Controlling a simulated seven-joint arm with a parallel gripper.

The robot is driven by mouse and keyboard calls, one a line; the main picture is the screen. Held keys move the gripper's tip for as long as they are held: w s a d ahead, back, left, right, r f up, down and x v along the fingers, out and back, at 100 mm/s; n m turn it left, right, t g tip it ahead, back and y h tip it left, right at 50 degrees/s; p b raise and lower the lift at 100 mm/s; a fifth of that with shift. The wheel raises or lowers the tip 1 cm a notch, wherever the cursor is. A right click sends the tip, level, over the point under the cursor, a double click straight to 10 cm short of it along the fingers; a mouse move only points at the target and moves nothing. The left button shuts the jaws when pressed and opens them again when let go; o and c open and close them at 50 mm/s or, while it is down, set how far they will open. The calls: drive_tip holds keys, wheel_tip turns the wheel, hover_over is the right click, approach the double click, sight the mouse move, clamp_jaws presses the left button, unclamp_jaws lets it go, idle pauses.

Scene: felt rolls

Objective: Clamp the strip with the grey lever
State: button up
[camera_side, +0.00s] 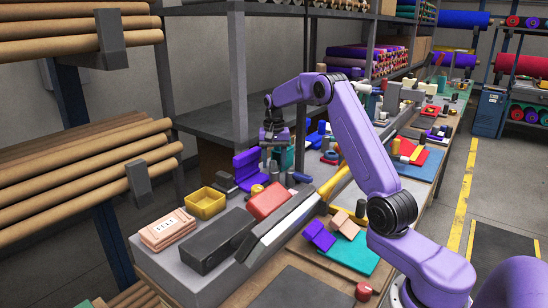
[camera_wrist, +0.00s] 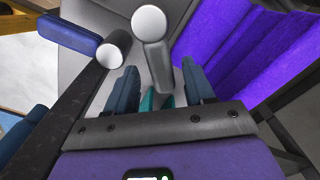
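A grey lever (camera_wrist: 153,40) with a round pale end stands out in the wrist view, its shaft running down between my fingers. My gripper (camera_wrist: 160,82) is open, with one blue finger on each side of the shaft; I cannot tell whether either touches it. In the side view my gripper (camera_side: 273,134) hangs over the back of the bench, near a purple folded piece (camera_side: 246,166). Ridged purple material (camera_wrist: 235,45) fills the right of the wrist view. I cannot pick out the strip for certain.
A second grey knob (camera_wrist: 113,50) on a dark bar and a blue block (camera_wrist: 67,33) lie left of my fingers. The bench also holds a yellow bin (camera_side: 205,203), a red block (camera_side: 267,200) and a long black block (camera_side: 215,241). Shelving stands behind.

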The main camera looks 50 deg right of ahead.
sight(274, 163)
wheel_tip(274, 163, up, 17)
drive_tip(key=shift+r, duration=0.2)
idle(0.6)
idle(0.4)
